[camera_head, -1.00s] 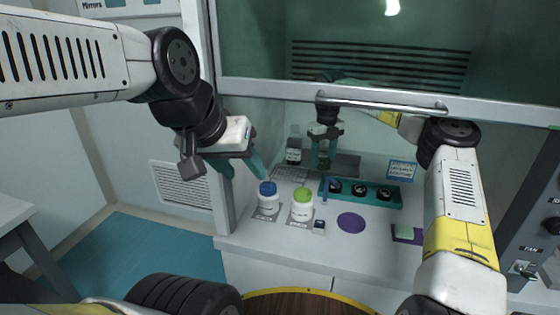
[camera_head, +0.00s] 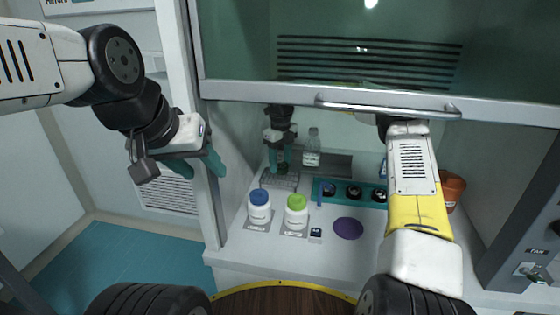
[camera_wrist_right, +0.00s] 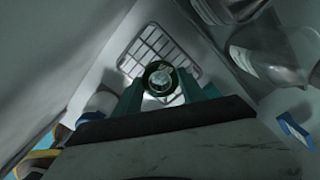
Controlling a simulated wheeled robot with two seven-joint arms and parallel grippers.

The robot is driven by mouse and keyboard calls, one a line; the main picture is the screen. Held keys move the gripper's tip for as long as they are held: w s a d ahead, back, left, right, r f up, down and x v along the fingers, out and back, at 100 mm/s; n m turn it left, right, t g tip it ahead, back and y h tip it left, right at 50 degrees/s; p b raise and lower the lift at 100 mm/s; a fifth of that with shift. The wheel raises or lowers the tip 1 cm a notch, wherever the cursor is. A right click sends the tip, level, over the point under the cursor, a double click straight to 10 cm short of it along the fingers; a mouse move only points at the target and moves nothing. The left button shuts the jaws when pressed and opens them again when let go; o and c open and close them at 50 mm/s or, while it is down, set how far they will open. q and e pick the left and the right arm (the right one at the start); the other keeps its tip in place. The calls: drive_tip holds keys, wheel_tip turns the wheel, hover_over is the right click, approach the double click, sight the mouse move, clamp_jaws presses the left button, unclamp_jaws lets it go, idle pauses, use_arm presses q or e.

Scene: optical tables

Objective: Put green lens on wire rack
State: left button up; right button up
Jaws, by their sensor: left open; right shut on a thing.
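My right gripper (camera_head: 280,163) is inside the hood at the back left, shut on the green lens (camera_head: 282,168). The lens shows as a dark green ring with clear glass (camera_wrist_right: 160,78) between the fingertips in the right wrist view. The wire rack (camera_head: 280,182) lies on the hood floor at the back left, and its pale grid shows behind the lens (camera_wrist_right: 146,44) in the wrist view. The lens overlaps the rack in that view; I cannot tell whether they touch. My left gripper (camera_head: 203,170) is open and empty outside the hood, left of the frame post.
A clear bottle (camera_head: 312,148) stands right of my right gripper. Blue-capped (camera_head: 260,207) and green-capped (camera_head: 296,212) jars stand in front of the rack. A teal holder (camera_head: 372,192) with dark lenses and a purple disc (camera_head: 348,228) lie to the right. The raised sash (camera_head: 300,98) hangs above.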

sight(281, 165)
drive_tip(key=shift+f, duration=1.05)
drive_tip(key=shift+f, duration=0.1)
drive_tip(key=o, duration=1.4)
wheel_tip(281, 165, up, 12)
drive_tip(key=shift+r, duration=0.1)
